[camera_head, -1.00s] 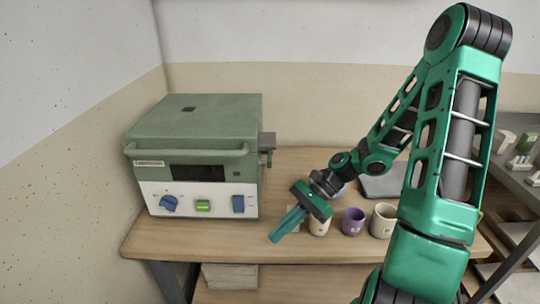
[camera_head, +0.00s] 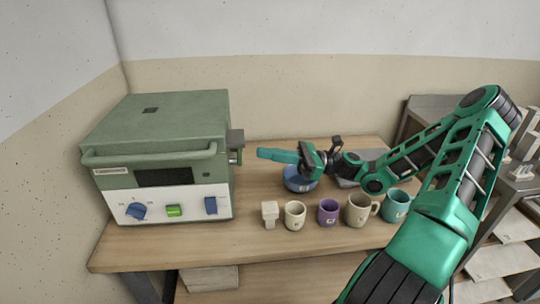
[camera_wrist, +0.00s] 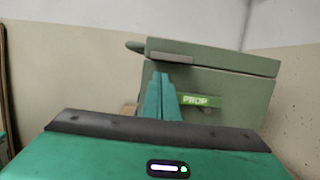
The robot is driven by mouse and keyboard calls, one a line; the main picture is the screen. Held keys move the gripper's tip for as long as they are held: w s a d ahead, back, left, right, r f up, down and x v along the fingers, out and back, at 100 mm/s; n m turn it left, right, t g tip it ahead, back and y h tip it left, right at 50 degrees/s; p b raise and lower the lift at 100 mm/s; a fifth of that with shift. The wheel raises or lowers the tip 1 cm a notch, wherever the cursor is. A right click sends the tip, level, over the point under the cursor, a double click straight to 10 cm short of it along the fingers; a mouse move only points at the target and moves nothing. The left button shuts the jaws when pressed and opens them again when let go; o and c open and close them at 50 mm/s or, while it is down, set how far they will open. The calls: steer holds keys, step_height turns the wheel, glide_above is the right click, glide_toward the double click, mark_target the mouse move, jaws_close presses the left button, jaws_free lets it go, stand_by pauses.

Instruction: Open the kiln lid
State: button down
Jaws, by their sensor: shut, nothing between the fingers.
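The kiln (camera_head: 160,185) is a green box with a white control panel, standing at the left of the table. Its lid (camera_head: 160,115) is down, with a green bar handle (camera_head: 150,157) along the front edge. A grey bracket (camera_head: 236,143) sticks out of its right side. My gripper (camera_head: 262,154) is shut and empty, pointing left at the kiln's right side, apart from it in the head view. In the wrist view my shut fingers (camera_wrist: 160,90) overlap the kiln's side (camera_wrist: 235,98), beside a green "PROP" label (camera_wrist: 203,101); contact cannot be told there.
A small pale block (camera_head: 270,215), a cream mug (camera_head: 295,215), a purple mug (camera_head: 328,212), a beige mug (camera_head: 360,209) and a teal mug (camera_head: 397,205) stand along the table front. A blue bowl (camera_head: 298,184) sits below my gripper. A shelf rack stands right.

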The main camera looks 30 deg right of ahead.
steer(key=x, duration=0.6)
steer(key=shift+a, duration=0.25)
